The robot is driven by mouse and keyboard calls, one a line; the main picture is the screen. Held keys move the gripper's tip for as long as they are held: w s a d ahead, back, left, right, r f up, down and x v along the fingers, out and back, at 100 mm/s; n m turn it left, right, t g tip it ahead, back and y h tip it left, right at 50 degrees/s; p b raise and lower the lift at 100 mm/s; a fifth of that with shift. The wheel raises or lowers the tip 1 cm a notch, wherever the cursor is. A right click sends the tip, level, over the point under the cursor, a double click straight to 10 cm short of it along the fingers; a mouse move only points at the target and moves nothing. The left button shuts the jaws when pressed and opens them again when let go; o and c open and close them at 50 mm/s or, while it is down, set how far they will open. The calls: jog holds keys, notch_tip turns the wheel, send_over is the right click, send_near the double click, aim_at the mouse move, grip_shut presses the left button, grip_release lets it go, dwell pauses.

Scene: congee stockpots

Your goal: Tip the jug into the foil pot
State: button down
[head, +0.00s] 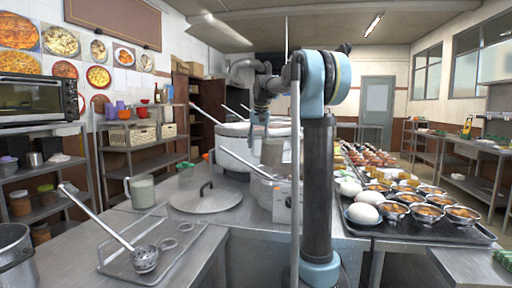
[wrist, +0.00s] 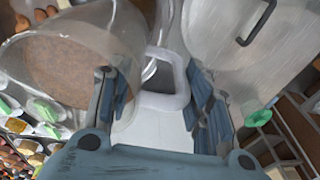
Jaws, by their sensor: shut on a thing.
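In the wrist view, a clear, see-through jug (wrist: 125,38) with a pale looped handle (wrist: 178,75) fills the left and middle. My gripper (wrist: 160,112) is shut on the jug, with its fingers either side of the handle. A brown surface shows through or beyond the clear wall; I cannot tell whether it is in the jug or in a pot below. In the head view, my gripper (head: 259,118) is above the large pale grey pots (head: 236,150) on the counter. The jug is hard to make out there. I cannot tell which pot is the foil one.
A flat round lid (head: 206,197) with a black handle lies on the counter, left of my arm. A tray (head: 165,268) with a ladle (head: 145,259) is at the front left. A dark tray (head: 440,236) of filled bowls and white buns stands right.

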aim_at(283, 140)
jog(key=shift+d+r+t+y, duration=0.15)
jog(key=shift+r+t+y, duration=0.05)
jog(key=shift+r+y, duration=0.55)
jog(key=shift+d+r+t+y, duration=0.1)
jog(key=shift+r+t+y, duration=0.1)
jog(key=shift+r+y, duration=0.5)
jog(key=shift+s+d+r+t+y, duration=0.1)
jog(key=shift+d+r+t+y, duration=0.2)
jog(key=shift+y, duration=0.45)
jog(key=shift+s+d+r+t+y, duration=0.1)
jog(key=shift+d+r+y, duration=0.25)
jog(key=shift+y, duration=0.35)
jog(key=shift+s+d+f+m+t+y, duration=0.25)
jog(key=shift+s+d+f+t+y, duration=0.25)
jog(key=shift+d+y, duration=1.2)
jog(key=shift+s+d+f+m+t+y, duration=0.3)
jog(key=shift+d+f+t+y, duration=0.3)
jog(key=shift+d+y, duration=1.1)
jog(key=shift+s+d+f+m+t+y, duration=0.35)
jog(key=shift+d+t+y, duration=0.35)
jog(key=shift+d+y, duration=1)
jog(key=shift+s+d+r+t+y, duration=0.15)
jog(key=shift+d+y, duration=0.15)
jog(key=shift+y, duration=0.2)
jog(key=shift+s+d+t+y, duration=0.15)
jog(key=shift+d+y, duration=0.1)
jog(key=shift+y, duration=0.25)
jog(key=shift+d, duration=0.15)
